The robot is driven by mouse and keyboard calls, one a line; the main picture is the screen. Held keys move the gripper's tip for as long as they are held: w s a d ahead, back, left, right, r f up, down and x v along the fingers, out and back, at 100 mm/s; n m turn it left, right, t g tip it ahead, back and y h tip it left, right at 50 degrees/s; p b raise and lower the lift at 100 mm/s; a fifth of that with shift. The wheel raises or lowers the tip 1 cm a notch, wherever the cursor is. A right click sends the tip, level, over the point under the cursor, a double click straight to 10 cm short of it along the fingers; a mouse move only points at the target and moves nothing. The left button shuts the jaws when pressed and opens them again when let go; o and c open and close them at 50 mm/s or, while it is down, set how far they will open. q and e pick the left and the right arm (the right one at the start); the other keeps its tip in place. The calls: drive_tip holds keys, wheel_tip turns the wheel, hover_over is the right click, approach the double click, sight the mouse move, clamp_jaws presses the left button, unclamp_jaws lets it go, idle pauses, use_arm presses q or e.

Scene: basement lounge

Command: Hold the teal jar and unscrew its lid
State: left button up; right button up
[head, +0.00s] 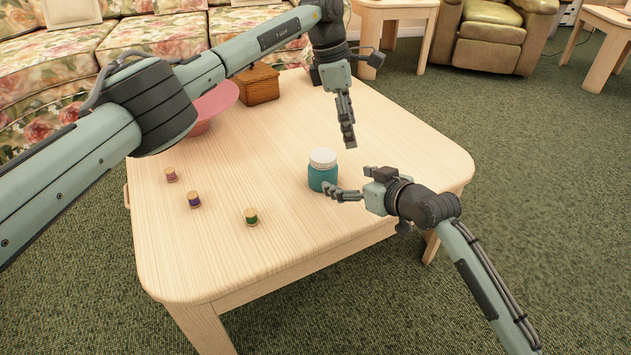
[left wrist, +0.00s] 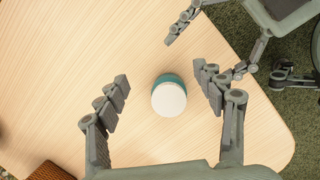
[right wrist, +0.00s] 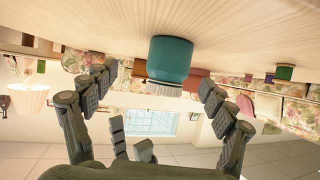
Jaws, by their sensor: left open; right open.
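The teal jar (head: 321,178) stands upright on the wooden table (head: 240,270), its white lid (head: 322,157) on top. My left gripper (head: 350,142) is open and empty above the jar, pointing down. In the left wrist view the lid (left wrist: 169,99) shows between its spread fingers, with no contact visible. My right gripper (head: 335,192) is open, low beside the jar at its right. In the right wrist view, which is upside down, the jar (right wrist: 171,58) lies ahead between the open fingers.
Three thread spools, pink (head: 171,174), purple (head: 194,200) and green (head: 251,216), stand on the table's left part. A pink bowl (head: 215,101) and a wicker basket (head: 260,84) stand at the back. The table's front is clear. A floral sofa (head: 160,32) is behind.

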sight(322, 169)
use_arm(q)
drive_tip(key=a+y, duration=0.1)
drive_tip(key=a, duration=0.1)
drive_tip(key=a+r+y, duration=0.1)
drive_tip(key=a, duration=0.2)
drive_tip(key=shift+w+r+y, duration=0.15)
drive_tip(key=shift+r+y, duration=0.05)
drive_tip(key=shift+y, duration=0.2)
use_arm(e)
drive_tip(key=shift+w+a+r+y, duration=0.15)
drive_tip(key=shift+a, duration=0.35)
drive_tip(key=shift+w+a+r+y, duration=0.15)
drive_tip(key=shift+a, duration=0.3)
use_arm(q)
drive_tip(key=shift+a+r, duration=0.15)
drive_tip(key=shift+a, duration=0.1)
use_arm(e)
drive_tip(key=shift+w+a, duration=0.15)
drive_tip(key=shift+a, duration=0.05)
use_arm(q)
drive_tip(key=shift+d, duration=0.1)
use_arm(e)
drive_tip(key=shift+x, duration=3.6)
drive_tip(key=shift+c, duration=0.3)
drive_tip(key=c, duration=1.7)
drive_tip(key=o, duration=1.7)
drive_tip(key=shift+o, duration=0.2)
